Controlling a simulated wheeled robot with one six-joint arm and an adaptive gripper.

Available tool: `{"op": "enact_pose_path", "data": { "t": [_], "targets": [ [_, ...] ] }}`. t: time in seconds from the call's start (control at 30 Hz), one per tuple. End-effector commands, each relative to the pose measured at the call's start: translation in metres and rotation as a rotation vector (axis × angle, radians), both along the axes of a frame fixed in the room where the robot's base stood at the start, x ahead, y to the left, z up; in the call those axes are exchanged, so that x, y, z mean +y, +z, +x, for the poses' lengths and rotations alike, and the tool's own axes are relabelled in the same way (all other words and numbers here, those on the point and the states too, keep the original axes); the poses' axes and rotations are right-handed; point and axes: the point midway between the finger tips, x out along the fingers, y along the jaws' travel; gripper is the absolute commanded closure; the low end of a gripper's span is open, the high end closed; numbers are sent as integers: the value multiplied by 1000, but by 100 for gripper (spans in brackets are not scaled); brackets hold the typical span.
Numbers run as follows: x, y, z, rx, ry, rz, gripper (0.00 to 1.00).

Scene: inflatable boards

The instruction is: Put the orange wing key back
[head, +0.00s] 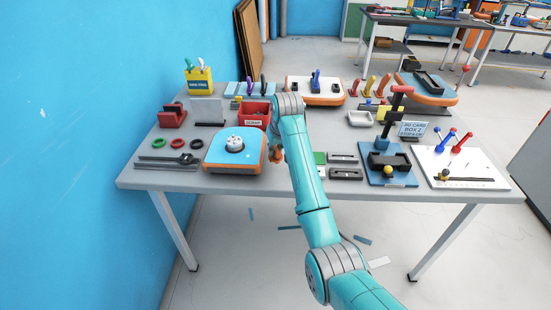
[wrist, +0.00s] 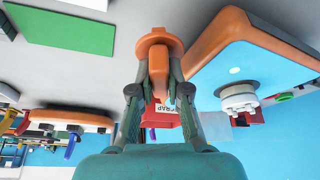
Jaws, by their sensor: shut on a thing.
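The orange wing key (wrist: 157,48) is held between the fingertips of my gripper (wrist: 160,72) in the wrist view. Its wide orange end sticks out past the fingertips. In the head view a small orange part (head: 279,155) shows beside my arm at the table's front, and most of my gripper is hidden behind the arm. The key is just right of a blue-topped inflatable board (head: 220,152) with orange sides and a white round valve (head: 234,143). That board also shows in the wrist view (wrist: 225,62), apart from the key.
A red scrap bin (head: 255,114) stands behind the board. Several coloured upright handles (head: 369,86) stand at the back right. Another board (head: 300,92) with a blue key is at the back. Dark blocks (head: 345,174) and a blue fixture (head: 389,176) crowd the front right.

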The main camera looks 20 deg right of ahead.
Motion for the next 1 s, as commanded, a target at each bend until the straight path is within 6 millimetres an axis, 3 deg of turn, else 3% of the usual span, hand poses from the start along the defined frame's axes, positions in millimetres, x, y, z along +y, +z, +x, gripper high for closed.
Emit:
{"op": "enact_pose_path", "data": {
  "t": [0.23, 0.63, 0.67, 0.77, 1.0],
  "targets": [
    [0, -37, -1, 2, 0, 0, 100],
    [0, -43, 0, 0, 0, 0, 100],
    [0, -43, 0, 0, 0, 0, 82],
    [0, -43, 0, 0, 0, 0, 59],
    [0, -42, 0, 0, 0, 0, 59]
  ]
}}
